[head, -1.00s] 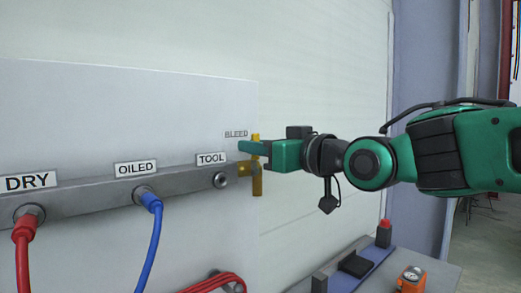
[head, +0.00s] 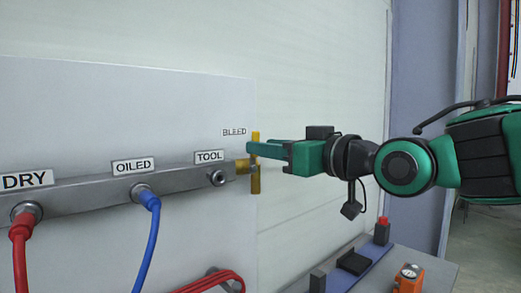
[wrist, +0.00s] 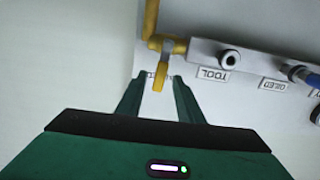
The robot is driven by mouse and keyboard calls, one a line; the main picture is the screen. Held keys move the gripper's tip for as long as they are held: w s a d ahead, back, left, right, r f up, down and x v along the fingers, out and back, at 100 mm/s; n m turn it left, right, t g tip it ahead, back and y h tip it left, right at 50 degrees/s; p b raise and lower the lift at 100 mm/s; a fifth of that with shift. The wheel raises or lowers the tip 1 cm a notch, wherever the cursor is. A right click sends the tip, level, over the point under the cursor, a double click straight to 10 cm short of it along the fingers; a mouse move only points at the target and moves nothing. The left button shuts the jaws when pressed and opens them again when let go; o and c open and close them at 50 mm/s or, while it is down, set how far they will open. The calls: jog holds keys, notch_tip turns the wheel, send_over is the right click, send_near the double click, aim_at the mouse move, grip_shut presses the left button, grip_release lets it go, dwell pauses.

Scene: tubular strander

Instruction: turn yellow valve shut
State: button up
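The yellow valve (head: 256,184) sits at the right end of the grey manifold bar, below the "BLEED" label. In the wrist view its yellow lever (wrist: 160,77) points toward my gripper, and a yellow pipe (wrist: 151,18) runs off the other way. My gripper (head: 249,150) reaches in from the right, level with the valve's upper part. In the wrist view my gripper (wrist: 159,76) is open, with one finger on each side of the lever and gaps showing between. The head view hides part of the valve behind the fingers.
The manifold bar (head: 105,183) carries a "TOOL" port (head: 217,178), a blue hose (head: 149,230) and a red hose (head: 20,255). A bench (head: 440,270) below right holds a red-topped block (head: 382,232) and an orange device (head: 409,279). The space right of the panel is open.

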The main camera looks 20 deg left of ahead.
jog(key=v, duration=0.6)
jog(key=shift+d, duration=0.25)
jog(key=shift+w, duration=0.15)
grip_shut()
jog(key=w+d+m+g+y, duration=0.2)
jog(key=w+d+m+g, duration=0.35)
jog(key=m, duration=1.05)
jog(key=a+t, duration=0.1)
jog(key=a, duration=1)
jog(key=shift+w, duration=0.35)
